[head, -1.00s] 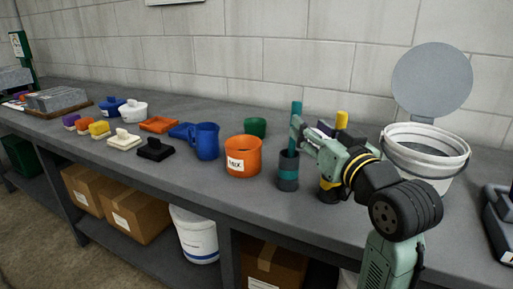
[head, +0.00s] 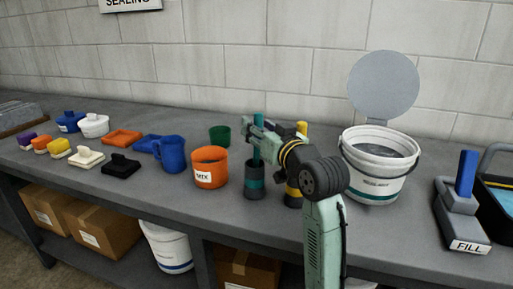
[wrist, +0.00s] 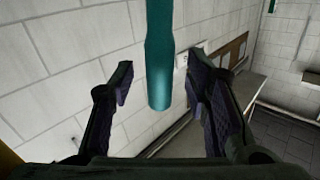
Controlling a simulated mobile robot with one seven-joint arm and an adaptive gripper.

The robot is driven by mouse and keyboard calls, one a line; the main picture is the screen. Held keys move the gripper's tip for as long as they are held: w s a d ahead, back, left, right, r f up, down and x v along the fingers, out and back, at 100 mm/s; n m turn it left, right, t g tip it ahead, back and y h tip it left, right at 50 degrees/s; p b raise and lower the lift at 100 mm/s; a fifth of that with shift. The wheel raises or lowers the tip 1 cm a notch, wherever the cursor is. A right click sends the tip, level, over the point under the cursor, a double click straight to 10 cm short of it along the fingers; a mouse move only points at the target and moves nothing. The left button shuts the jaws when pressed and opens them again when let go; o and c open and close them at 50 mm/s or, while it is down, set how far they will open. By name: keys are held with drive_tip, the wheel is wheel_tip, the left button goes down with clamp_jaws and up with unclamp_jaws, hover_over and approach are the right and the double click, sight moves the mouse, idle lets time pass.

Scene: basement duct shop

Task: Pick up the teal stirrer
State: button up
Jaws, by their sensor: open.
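The teal stirrer (head: 258,151) stands upright in a dark holder with a teal band (head: 254,182) on the bench. My gripper (head: 257,134) is at its upper part, with the fingers level with the handle and covering some of it. In the wrist view, the stirrer (wrist: 159,60) comes down from the top edge between my two open fingers (wrist: 160,80). A visible gap separates it from each finger. The stirrer's lower end is hidden inside the holder in the head view.
A yellow-handled tool (head: 301,129) in a dark and yellow holder stands close right, partly behind my arm. An orange mug (head: 209,168) and a green cup (head: 219,136) are left. A white bucket (head: 377,187) with its lid raised and a FILL block (head: 463,225) are right.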

drive_tip(key=shift+w+a, duration=0.2)
drive_tip(key=shift+w, duration=0.25)
clamp_jaws()
idle(0.3)
